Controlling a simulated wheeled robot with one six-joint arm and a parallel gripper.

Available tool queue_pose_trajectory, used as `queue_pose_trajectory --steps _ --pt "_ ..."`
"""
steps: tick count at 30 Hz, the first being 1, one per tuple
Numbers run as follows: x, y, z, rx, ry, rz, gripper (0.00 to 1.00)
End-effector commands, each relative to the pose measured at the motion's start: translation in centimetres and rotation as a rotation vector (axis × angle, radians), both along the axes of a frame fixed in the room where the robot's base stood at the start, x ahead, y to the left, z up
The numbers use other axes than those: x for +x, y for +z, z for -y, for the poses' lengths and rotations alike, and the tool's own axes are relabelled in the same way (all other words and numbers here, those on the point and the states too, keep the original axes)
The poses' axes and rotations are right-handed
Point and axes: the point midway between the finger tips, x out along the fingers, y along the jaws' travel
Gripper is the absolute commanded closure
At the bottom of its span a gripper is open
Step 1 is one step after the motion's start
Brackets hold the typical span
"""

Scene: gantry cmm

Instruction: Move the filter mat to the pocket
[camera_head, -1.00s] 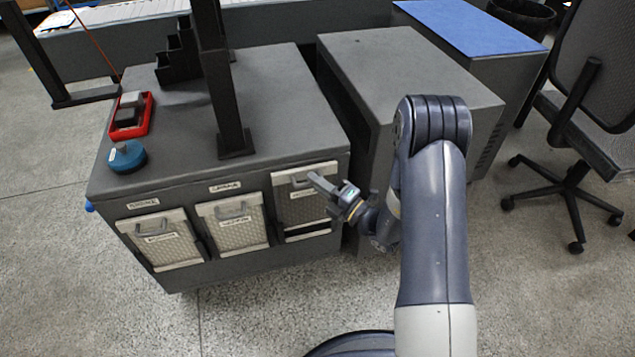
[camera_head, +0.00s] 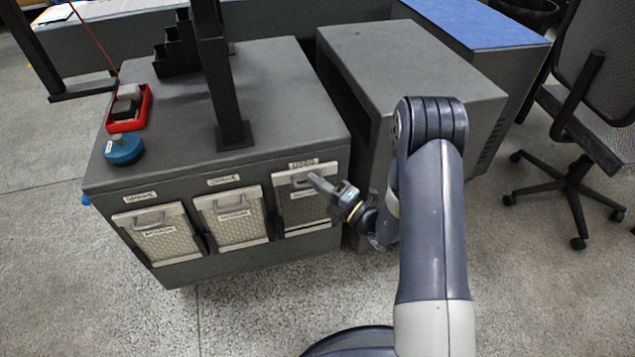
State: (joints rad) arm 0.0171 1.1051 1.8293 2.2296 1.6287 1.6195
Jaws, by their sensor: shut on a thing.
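My gripper (camera_head: 316,182) is shut on the mat's handle, reaching in from the right. The fingers hide part of the handle and the mat's upper right. I cannot tell how deep the mat sits.
Two similar panels, one in the middle (camera_head: 234,219) and one at the left (camera_head: 160,237), fill the other pockets. A dark post (camera_head: 222,95), a blue round object (camera_head: 123,150) and a red tray (camera_head: 112,126) stand on the cabinet (camera_head: 280,90). A grey box unit (camera_head: 410,65) stands close right.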

Motion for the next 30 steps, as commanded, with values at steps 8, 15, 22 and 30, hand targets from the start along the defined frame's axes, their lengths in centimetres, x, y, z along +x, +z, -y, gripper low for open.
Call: queue_pose_trajectory --steps 8,15,22,30 --pt "0.0 0.1 0.0 0.0 0.0 0.001 1.0" --pt "0.0 -0.1 0.0 0.001 0.0 0.001 1.0" --pt "0.0 -1.0 0.0 0.001 0.0 0.001 1.0" --pt "0.0 -2.1 0.0 0.001 0.0 0.001 1.0"
